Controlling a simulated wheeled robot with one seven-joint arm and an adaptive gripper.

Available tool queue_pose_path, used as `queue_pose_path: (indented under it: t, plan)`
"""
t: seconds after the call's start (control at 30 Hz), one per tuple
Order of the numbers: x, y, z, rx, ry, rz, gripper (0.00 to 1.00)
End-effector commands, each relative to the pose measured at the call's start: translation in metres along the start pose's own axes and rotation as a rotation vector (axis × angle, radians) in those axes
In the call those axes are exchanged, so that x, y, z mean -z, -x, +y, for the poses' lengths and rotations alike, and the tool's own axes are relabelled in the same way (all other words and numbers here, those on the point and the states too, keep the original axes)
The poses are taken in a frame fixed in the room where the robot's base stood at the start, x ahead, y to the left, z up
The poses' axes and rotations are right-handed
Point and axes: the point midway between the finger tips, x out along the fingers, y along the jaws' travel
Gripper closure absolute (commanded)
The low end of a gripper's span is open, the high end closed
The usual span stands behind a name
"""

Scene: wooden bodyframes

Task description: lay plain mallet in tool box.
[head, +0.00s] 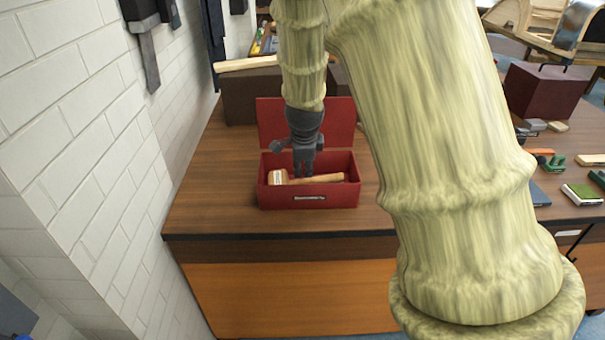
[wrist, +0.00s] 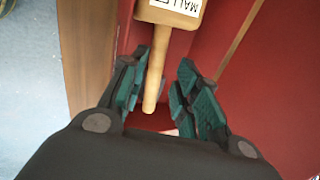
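The plain wooden mallet (head: 318,180) is within the opening of the red tool box (head: 309,197), just behind its front wall. Its head is at the left and its handle points right. Whether it touches the box floor is hard to see. The tool box lid stands open at the back. My gripper (head: 304,174) points down into the box over the mallet. In the wrist view, the mallet head (wrist: 172,11) with its label is at the top. The handle lies between the spread fingers of my gripper (wrist: 163,60), with a gap on the right side.
The tool box stands on a brown workbench near the white brick wall (head: 65,100). A dark brown block (head: 252,98) is behind it. Bare bench lies left of the box.

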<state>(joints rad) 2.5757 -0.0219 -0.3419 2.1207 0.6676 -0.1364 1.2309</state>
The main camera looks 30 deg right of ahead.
Motion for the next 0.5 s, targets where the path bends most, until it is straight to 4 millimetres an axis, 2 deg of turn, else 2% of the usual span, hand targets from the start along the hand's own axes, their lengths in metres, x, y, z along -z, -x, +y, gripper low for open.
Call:
queue_pose_path:
  t: [0.2,0.5]
  plan:
    - [0.0,0.027,0.0,0.002,0.0,0.0,0.69]
    - [0.0,0.04,0.0,0.0,0.0,0.0,0.69]
